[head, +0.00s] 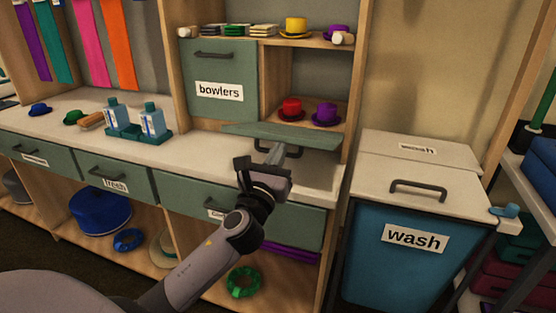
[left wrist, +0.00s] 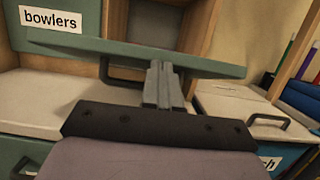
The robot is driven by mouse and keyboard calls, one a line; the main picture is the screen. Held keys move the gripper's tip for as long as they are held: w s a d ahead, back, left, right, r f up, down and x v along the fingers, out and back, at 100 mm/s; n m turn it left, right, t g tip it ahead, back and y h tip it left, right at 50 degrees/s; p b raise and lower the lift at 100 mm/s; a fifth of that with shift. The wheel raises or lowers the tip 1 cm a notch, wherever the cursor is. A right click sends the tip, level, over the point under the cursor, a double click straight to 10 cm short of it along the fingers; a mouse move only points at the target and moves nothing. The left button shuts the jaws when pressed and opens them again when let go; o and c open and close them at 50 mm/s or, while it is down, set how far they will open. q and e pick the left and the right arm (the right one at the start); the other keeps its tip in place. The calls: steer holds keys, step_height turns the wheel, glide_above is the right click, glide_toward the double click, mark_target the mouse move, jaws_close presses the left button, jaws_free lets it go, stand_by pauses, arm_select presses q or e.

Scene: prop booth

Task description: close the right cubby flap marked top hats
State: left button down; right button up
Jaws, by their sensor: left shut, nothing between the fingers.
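The right cubby flap (head: 255,131) is a green panel standing open, folded out roughly level in front of its cubby. It also shows in the left wrist view (left wrist: 215,66), with its dark handle (left wrist: 118,75) hanging below. Its label is not visible. A red hat (head: 291,109) and a purple hat (head: 327,115) sit in the open cubby. My left gripper (head: 274,153) is shut and empty, its fingertips close under the flap's underside; I cannot tell whether they touch. My right gripper is not in view.
The closed bowlers flap (head: 218,72) is left of the open cubby. Bottles in a teal tray (head: 130,133) stand on the white counter (head: 190,151). A blue wash bin (head: 375,238) stands at the right, beside the counter.

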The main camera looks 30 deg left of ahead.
arm_select(q)
steer(key=shift+g, duration=0.5)
steer(key=f, duration=0.1)
steer(key=w+f, duration=0.2)
steer(key=f, duration=0.1)
steer(key=shift+w+a, duration=0.15)
steer(key=shift+a, duration=0.1)
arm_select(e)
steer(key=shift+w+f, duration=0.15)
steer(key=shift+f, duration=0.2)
